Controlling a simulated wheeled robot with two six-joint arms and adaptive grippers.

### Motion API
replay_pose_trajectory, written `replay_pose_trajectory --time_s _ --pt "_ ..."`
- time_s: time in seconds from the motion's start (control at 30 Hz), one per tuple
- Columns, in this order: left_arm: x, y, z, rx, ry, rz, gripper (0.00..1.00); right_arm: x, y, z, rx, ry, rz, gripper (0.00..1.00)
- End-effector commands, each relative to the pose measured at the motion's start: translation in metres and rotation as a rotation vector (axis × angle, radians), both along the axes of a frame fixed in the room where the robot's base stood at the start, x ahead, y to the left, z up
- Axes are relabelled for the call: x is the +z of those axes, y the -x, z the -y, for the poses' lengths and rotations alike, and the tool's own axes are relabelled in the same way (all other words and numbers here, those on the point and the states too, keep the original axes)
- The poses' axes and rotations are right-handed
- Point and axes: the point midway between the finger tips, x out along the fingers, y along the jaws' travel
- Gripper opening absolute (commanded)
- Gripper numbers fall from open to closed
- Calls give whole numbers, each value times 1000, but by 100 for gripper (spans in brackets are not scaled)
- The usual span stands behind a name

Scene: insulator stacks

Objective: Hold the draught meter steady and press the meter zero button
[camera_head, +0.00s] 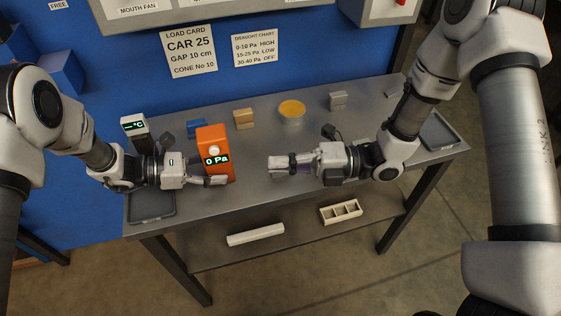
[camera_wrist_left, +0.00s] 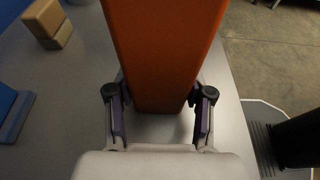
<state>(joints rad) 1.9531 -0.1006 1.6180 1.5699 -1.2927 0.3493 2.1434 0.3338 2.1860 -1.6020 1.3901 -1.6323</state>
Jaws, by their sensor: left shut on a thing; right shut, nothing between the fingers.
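The draught meter is an orange upright box (camera_head: 214,142) standing on the grey table, its display reading "0 Pa". A pale round button (camera_head: 213,150) sits on its front above the display. My left gripper (camera_head: 222,180) is shut on the lower part of the meter. In the left wrist view the orange meter (camera_wrist_left: 165,50) stands between the two fingers (camera_wrist_left: 160,120). My right gripper (camera_head: 272,164) is shut and empty, to the right of the meter and apart from it, pointing left towards it.
A small dark device with a "°C" display (camera_head: 134,126) stands behind my left wrist. Dark trays (camera_head: 150,206) (camera_head: 437,132) lie at both ends.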

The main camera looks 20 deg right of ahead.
Motion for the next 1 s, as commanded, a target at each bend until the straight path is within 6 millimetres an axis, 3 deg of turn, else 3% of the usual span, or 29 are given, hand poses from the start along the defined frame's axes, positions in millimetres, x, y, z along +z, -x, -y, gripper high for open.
replay_pose_trajectory --time_s 0.4,0.43,0.5,0.83,1.0 --pt "0 0 0 0 0 0 32 0 0 0 0 0 0 0" --pt "0 0 0 0 0 0 59 0 0 0 0 0 0 0" --pt "0 0 0 0 0 0 81 0 0 0 0 0 0 0" --pt "1 0 -1 1 0 0 81 0 0 0 -1 0 0 0" --pt "7 -1 -22 5 2 1 81 0 0 0 -1 0 0 0"
